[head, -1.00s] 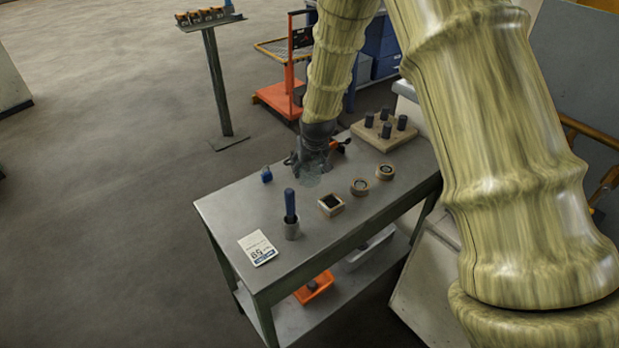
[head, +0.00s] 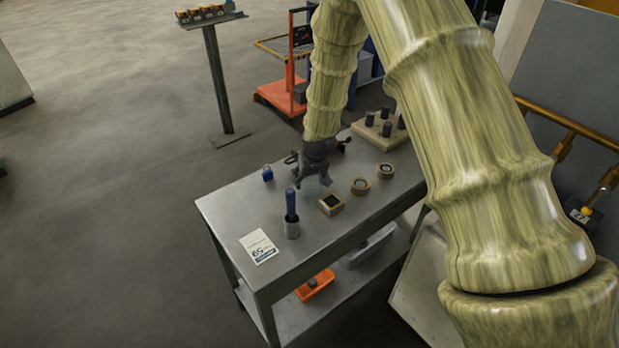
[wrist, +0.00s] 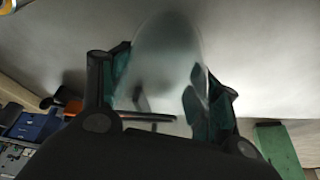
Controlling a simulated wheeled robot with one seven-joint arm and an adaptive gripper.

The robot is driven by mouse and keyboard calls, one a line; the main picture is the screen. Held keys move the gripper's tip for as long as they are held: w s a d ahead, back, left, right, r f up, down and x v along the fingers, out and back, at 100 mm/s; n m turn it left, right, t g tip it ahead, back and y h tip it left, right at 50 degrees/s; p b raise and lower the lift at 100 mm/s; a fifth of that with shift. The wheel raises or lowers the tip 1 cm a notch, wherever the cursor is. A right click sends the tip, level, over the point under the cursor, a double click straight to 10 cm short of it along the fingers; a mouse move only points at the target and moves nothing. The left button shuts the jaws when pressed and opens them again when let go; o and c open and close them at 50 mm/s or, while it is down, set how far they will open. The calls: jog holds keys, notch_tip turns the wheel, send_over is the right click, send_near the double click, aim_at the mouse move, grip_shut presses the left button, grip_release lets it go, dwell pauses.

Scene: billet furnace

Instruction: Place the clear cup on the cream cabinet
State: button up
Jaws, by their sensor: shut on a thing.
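The clear cup (wrist: 160,65) is between the two fingers of my gripper (wrist: 163,95) in the wrist view, and the gripper is shut on it. In the head view my gripper (head: 315,182) is over the middle of the grey workbench (head: 225,205), and the cup (head: 314,188) shows faintly below the fingers. I cannot tell whether the cup touches the bench top. I cannot make out the cream cabinet with certainty in these frames.
Close by on the bench are a cup with a blue handle (head: 292,228), a small box (head: 331,204), round rings (head: 360,186), a blue item (head: 267,173), a white card (head: 259,246) and a wooden peg block (head: 362,134). A stand (head: 220,85) and orange trolley (head: 277,97) are behind.

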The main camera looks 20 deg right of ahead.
jog(key=o, duration=1.1)
